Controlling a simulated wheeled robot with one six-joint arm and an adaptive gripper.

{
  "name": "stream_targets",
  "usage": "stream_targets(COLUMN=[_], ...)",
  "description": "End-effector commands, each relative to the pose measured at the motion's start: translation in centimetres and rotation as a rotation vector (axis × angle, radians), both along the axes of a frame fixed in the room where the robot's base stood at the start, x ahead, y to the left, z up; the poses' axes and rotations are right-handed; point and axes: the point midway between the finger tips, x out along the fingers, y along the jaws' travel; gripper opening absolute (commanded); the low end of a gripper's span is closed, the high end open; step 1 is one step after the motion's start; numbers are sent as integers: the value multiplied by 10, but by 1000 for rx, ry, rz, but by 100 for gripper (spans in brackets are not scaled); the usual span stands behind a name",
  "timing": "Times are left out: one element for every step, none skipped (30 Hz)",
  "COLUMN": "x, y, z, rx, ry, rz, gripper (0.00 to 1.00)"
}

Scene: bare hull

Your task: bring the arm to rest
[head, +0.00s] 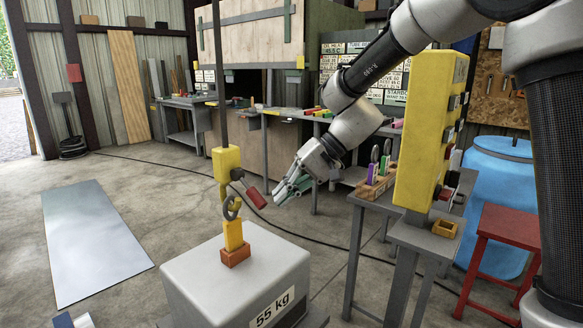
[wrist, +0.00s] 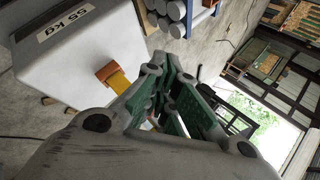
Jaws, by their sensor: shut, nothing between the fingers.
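My gripper (head: 293,188) hangs in the air at the middle of the head view, at the end of my outstretched arm. Its green-padded fingers also show in the wrist view (wrist: 170,92), closed together with nothing held. It is to the right of a yellow hoist block (head: 226,163) and a red-ended lever (head: 253,197), apart from them as far as I can tell. Below is a grey block marked 55 kg (head: 230,275), with a yellow strap and ring on top. The block also fills the upper left of the wrist view (wrist: 75,50).
A yellow control box (head: 430,130) stands on a post at right, beside a small table with a wooden tool holder (head: 372,187). A blue barrel (head: 497,190) and red stool (head: 500,240) are at far right. A metal sheet (head: 90,240) lies on open floor at left.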

Motion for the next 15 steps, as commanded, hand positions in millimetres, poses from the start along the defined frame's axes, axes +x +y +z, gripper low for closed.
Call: stream_targets(x=[-5, -9, -13, -17, -21, -27, -31, -35, -41, -45, -50, -57, -63, -69, -79], y=[-8, -14, -23, -32, -41, -54, -64, -75, -90, -102, -115, -133, -149, -165, -189], z=[-5, -8, -12, -14, -17, -18, -19, -20, -20, -19, -19, -18, -16, -14, -11], rx=[-28, -49, -78, -102, -125, -159, -184, -209, -243, -269, -295, -333, -363, -394, -439], ry=[8, 11, 15, 15, 16, 15, 12, 8, 2, -4, -11, -24, -36, -50, -70], rz=[1, 4, 6, 7, 7, 6, 5, 3, 0, -4, -8, -17, -23, -33, -46], gripper=[0, 0, 0, 0, 0, 0, 0, 0, 0, 0, 0, 0, 0, 0, 0])
